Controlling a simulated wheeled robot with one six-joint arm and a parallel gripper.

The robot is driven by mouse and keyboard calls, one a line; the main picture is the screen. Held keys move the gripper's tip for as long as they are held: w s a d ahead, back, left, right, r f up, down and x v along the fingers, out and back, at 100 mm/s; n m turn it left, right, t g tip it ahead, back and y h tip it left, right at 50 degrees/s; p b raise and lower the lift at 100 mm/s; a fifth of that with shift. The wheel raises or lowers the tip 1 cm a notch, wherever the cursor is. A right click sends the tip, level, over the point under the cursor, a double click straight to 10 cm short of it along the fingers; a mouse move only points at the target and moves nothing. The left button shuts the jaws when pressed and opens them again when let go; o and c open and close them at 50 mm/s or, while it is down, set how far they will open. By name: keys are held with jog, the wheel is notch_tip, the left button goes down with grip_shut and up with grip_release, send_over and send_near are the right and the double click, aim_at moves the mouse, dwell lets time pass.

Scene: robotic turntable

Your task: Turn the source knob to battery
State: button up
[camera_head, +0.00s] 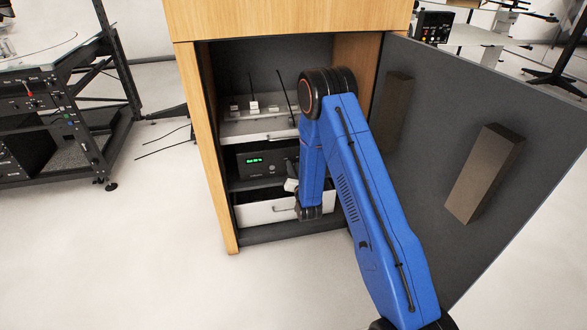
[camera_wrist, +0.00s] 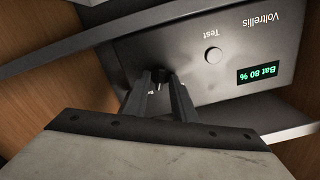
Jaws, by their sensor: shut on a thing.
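The Voltrellis unit (camera_head: 262,172) is a dark box on the middle shelf of the open cabinet. It also shows upside down in the wrist view (camera_wrist: 212,82). Its green display (camera_wrist: 258,74) reads "Bat 80 %". A round Test button (camera_wrist: 212,55) sits on its front panel. A small dark knob (camera_wrist: 160,74), which I take for the source knob, is between my fingertips. My gripper (camera_wrist: 159,84) is shut on it. The knob's markings and pointer are hidden, so I cannot tell its setting. In the head view my arm hides the knob.
The wooden cabinet (camera_head: 221,160) encloses the unit closely. An upper drawer (camera_head: 260,127) holds small devices with antennas; a white drawer (camera_head: 265,209) is below. The open dark door (camera_head: 440,120) stands right of my arm. Floor at left front is clear.

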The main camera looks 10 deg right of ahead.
jog(key=shift+d+f+m, duration=0.1)
jog(key=shift+m, duration=1.9)
jog(key=o, duration=0.7)
jog(key=shift+c, duration=0.2)
jog(key=s, duration=1.7)
jog(key=shift+s, duration=0.25)
